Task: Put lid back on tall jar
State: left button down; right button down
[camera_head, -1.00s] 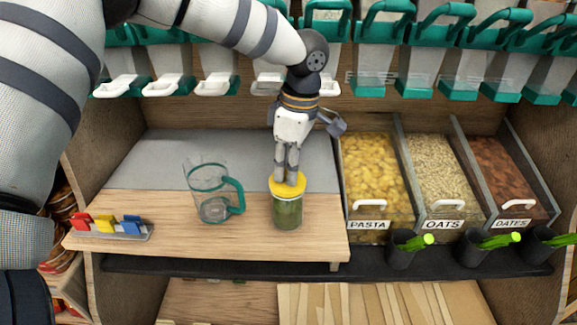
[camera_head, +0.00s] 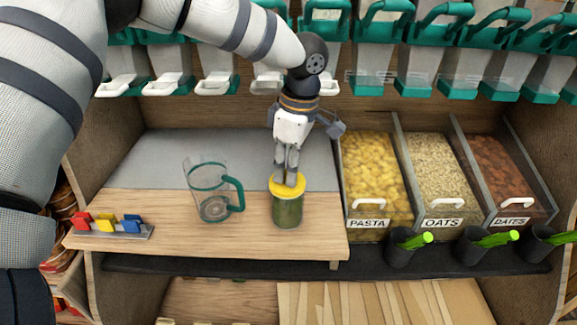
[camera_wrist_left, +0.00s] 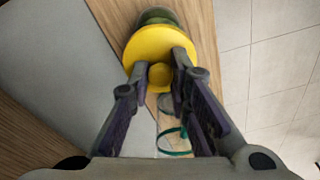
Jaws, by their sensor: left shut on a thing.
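A tall glass jar (camera_head: 288,212) with green contents stands upright near the right end of the wooden board. The round yellow lid (camera_head: 273,187) is at its mouth; it also shows in the wrist view (camera_wrist_left: 150,45), with a small knob (camera_wrist_left: 160,76) at its centre. My left gripper (camera_head: 288,178) points down from above, its fingers shut on the lid's knob. I cannot tell whether the lid sits flush on the rim. In the wrist view the jar (camera_wrist_left: 158,15) shows past the lid's far edge. My right gripper is not in view.
A clear pitcher (camera_head: 212,207) with a green handle stands left of the jar. A rack of coloured clips (camera_head: 112,226) lies at the board's left end. Bins of pasta (camera_head: 372,178), oats (camera_head: 437,175) and dates (camera_head: 492,172) stand to the right. Dispensers hang behind.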

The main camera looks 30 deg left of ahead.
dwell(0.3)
pick_arm(q)
jog(key=c, duration=0.9)
grip_release()
jog(key=shift+c, duration=0.2)
jog(key=shift+r, duration=0.15)
jog(key=shift+r+p, duration=0.3)
jog(key=shift+r, duration=1.05)
jog(key=shift+r+p, duration=0.3)
jog(key=shift+r, duration=1.75)
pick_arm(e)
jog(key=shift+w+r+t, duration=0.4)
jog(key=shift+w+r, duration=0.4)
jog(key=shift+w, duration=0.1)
pick_arm(q)
grip_shut()
